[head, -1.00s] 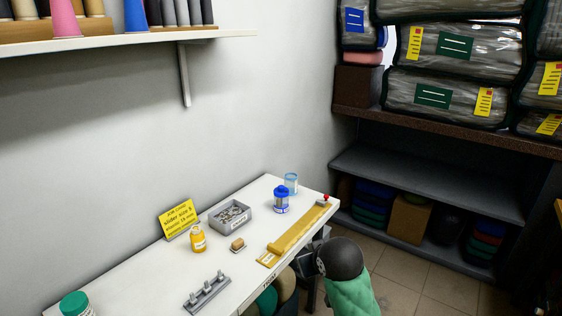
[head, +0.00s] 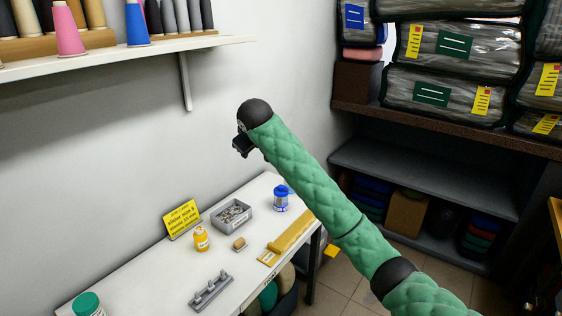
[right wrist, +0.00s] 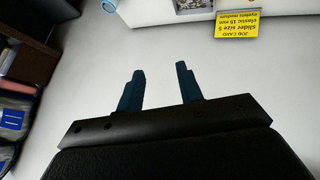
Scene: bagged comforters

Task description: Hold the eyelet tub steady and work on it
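Several small containers stand on the white bench (head: 150,262), and I cannot read which is the eyelet tub. A blue-lidded tub (head: 281,199) is upright at the far end. An orange tub (head: 201,239) is upright near the yellow job card (head: 181,218). A green-lidded tub (head: 87,305) is at the near left, partly cut off. My right gripper (head: 242,147) is raised above the bench by the wall, touching none of them. Its fingers (right wrist: 160,72) are apart with nothing between them in the right wrist view. My left gripper is not in view.
A grey bin (head: 249,224) of small metal parts, a small brown block (head: 239,244), a grey pegged rack (head: 210,291) and a tan strip (head: 291,233) lie on the bench. A shelf with thread cones (head: 110,46) juts from the wall above.

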